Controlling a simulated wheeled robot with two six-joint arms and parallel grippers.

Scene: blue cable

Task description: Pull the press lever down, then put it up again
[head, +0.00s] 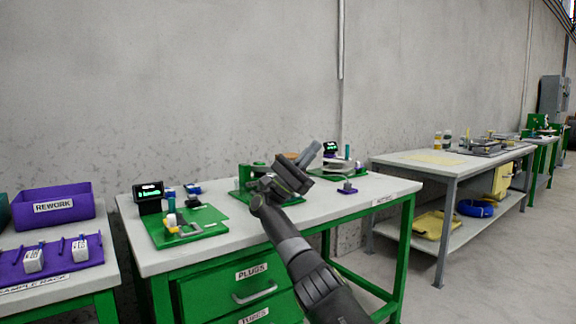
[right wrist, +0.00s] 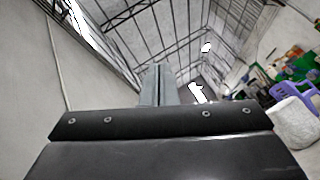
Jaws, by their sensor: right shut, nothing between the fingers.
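My right gripper (head: 312,152) is raised in front of the middle bench, its grey fingers pointing up and to the right. It is shut and empty. The right wrist view shows the closed fingers (right wrist: 158,85) against the ceiling, with no lever near them. Behind my right arm, a green fixture (head: 246,174) stands on the bench, partly hidden by the gripper. I cannot make out the press lever for certain. A green plate (head: 208,217) on the bench's left carries a small tan handle-like part (head: 187,230) and a blue-topped post. My left gripper is not in view.
The middle bench (head: 150,258) has a small display (head: 149,197) at its left and another (head: 330,148) at the back. A purple REWORK bin (head: 52,206) and sample rack stand left. Another bench (head: 412,163) stands right. The wall is close behind the benches.

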